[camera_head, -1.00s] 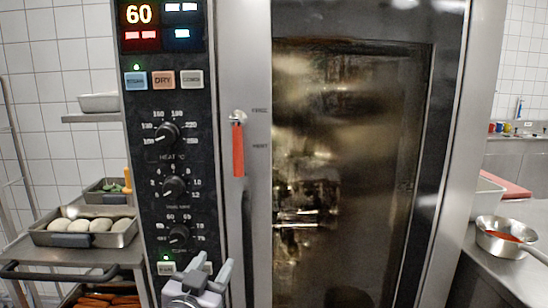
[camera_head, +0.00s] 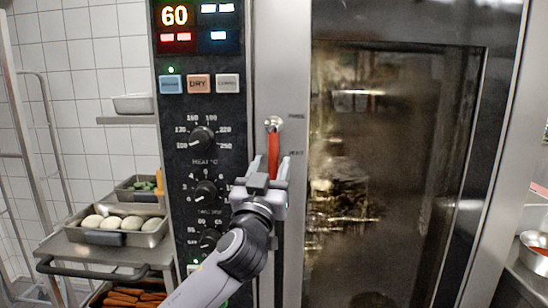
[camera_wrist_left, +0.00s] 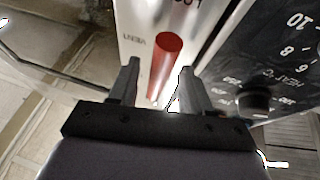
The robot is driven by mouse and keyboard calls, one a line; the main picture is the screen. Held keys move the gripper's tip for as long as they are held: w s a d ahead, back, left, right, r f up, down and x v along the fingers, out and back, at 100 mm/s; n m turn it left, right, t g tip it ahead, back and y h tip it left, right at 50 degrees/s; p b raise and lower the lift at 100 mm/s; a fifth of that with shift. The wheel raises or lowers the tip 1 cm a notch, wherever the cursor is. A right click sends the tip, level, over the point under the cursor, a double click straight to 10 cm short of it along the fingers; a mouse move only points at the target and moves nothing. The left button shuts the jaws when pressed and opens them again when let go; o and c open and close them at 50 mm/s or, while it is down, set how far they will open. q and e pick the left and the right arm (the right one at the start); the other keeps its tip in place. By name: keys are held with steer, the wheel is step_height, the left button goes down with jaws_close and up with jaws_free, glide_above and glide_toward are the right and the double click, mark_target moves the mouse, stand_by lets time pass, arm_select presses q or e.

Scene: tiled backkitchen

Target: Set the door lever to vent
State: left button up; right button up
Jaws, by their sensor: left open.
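The door lever (camera_head: 273,150) has a red handle and hangs straight down from a round metal pivot on the oven's steel door edge. Two small labels stand to its right; the lower one reads VENT in the left wrist view. My left gripper (camera_head: 271,168) is open in front of the lever's lower part, hiding its end. In the left wrist view, the red handle (camera_wrist_left: 166,60) shows between the two open fingers (camera_wrist_left: 158,75), nearer the left one at its lower end. I cannot tell whether a finger touches it. My right gripper is not in view.
The oven's control panel (camera_head: 203,105), with knobs and buttons, stands close left of the lever. The dark glass door (camera_head: 400,180) is to the right. A trolley (camera_head: 75,250) with food trays stands at left. A pan (camera_head: 535,250) sits on the right counter.

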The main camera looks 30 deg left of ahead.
arm_select(q)
steer(key=shift+x, duration=0.9)
jaws_close()
steer(key=shift+f, duration=0.1)
